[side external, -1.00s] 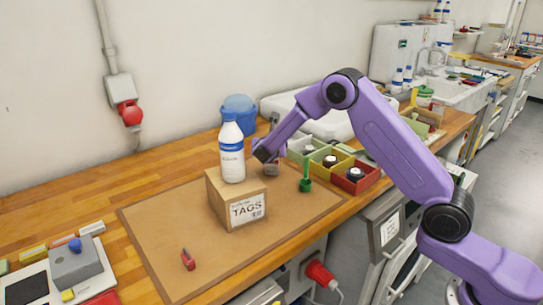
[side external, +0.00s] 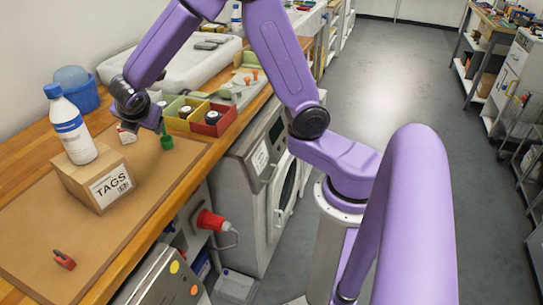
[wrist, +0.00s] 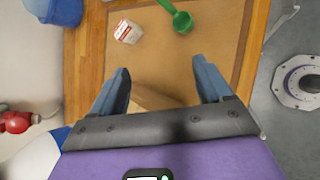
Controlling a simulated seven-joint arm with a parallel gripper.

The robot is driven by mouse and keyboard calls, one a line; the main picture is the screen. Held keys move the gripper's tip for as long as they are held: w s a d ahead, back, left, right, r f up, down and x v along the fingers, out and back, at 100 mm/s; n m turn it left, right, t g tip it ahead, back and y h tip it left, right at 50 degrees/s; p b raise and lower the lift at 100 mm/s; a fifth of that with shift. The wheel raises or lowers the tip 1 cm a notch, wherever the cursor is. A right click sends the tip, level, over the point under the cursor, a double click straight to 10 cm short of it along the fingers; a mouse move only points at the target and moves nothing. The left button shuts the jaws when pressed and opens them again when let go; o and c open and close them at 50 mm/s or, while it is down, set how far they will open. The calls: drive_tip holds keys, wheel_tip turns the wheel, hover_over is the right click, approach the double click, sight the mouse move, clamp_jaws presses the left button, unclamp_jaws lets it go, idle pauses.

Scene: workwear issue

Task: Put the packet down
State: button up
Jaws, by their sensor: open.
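The packet, small and white with red, lies on the brown mat in the wrist view (wrist: 128,31), beyond my fingertips and left of a green scoop. In the side external view the packet (side external: 126,136) shows just below my gripper (side external: 143,127), partly hidden by it. In the wrist view my gripper (wrist: 162,78) is open, its two blue-grey fingers wide apart with nothing between them. The packet is clear of both fingers.
A cardboard box marked TAGS (side external: 92,183) stands on the mat (side external: 105,235) with a white-and-blue bottle (side external: 72,130) on top. The green scoop (side external: 167,141) and coloured bins (side external: 210,122) are to the right. A red clip (side external: 64,260) lies in front.

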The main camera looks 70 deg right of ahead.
drive_tip(key=s+a+m+g+y, duration=0.1)
drive_tip(key=s+m+g+y, duration=0.5)
drive_tip(key=s, duration=2.7)
drive_tip(key=shift+s+f+m+y, duration=0.15)
drive_tip(key=shift+s+m+y, duration=0.2)
drive_tip(key=shift+m, duration=0.35)
